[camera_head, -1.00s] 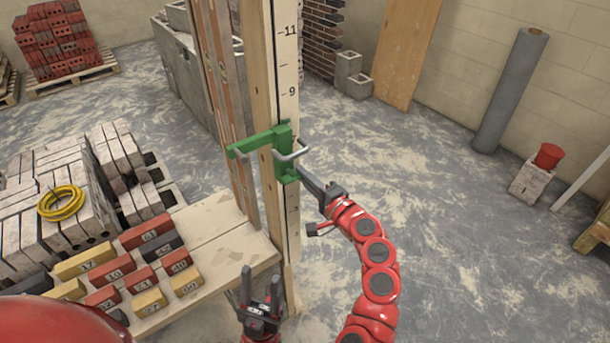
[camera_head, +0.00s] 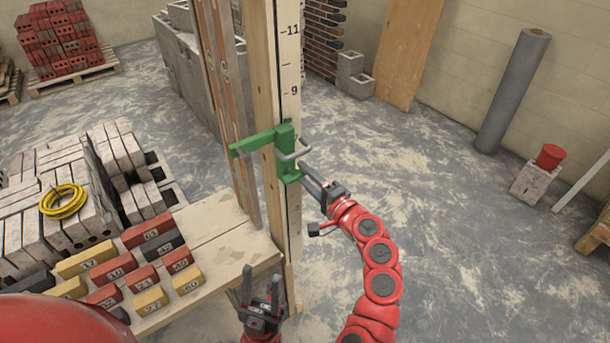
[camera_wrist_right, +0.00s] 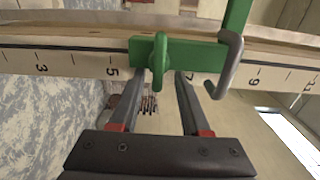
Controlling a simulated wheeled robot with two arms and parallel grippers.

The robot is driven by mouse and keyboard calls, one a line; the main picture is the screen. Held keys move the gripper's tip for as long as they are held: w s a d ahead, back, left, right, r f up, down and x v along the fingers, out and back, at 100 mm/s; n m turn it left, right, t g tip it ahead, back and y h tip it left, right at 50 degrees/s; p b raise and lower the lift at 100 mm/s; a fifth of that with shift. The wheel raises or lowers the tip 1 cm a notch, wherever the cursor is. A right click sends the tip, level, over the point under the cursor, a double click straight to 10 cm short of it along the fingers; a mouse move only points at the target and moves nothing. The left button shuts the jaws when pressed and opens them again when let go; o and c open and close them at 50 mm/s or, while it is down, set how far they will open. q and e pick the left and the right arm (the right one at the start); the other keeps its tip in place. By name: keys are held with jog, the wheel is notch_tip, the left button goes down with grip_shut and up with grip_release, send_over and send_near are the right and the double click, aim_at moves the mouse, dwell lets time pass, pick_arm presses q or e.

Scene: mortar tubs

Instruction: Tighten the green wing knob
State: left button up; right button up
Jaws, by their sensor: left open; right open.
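A green clamp (camera_head: 283,147) sits on the upright wooden post with a number scale; it also shows in the right wrist view (camera_wrist_right: 200,57). The green wing knob (camera_wrist_right: 158,62) stands out from the clamp's face near the 5 to 7 marks. A bent grey metal rod (camera_wrist_right: 231,66) is to its right. My right gripper (camera_wrist_right: 160,76) is open, one finger on each side of the knob, with gaps visible; whether they touch it is unclear. In the head view my right gripper (camera_head: 303,178) is beside the clamp's lower end. My left gripper (camera_head: 261,277) is open and empty, low in front of the plank.
The scaled post (camera_head: 290,75) rises through the middle. A plank (camera_head: 225,262) bears several numbered blocks (camera_head: 150,297). Stacked blocks with a yellow coil (camera_head: 62,202) are at the left. Open floor (camera_head: 410,170) lies to the right of the post.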

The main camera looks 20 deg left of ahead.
jog(key=b+v, duration=0.3)
jog(key=v, duration=1.4)
jog(key=shift+b, duration=0.35)
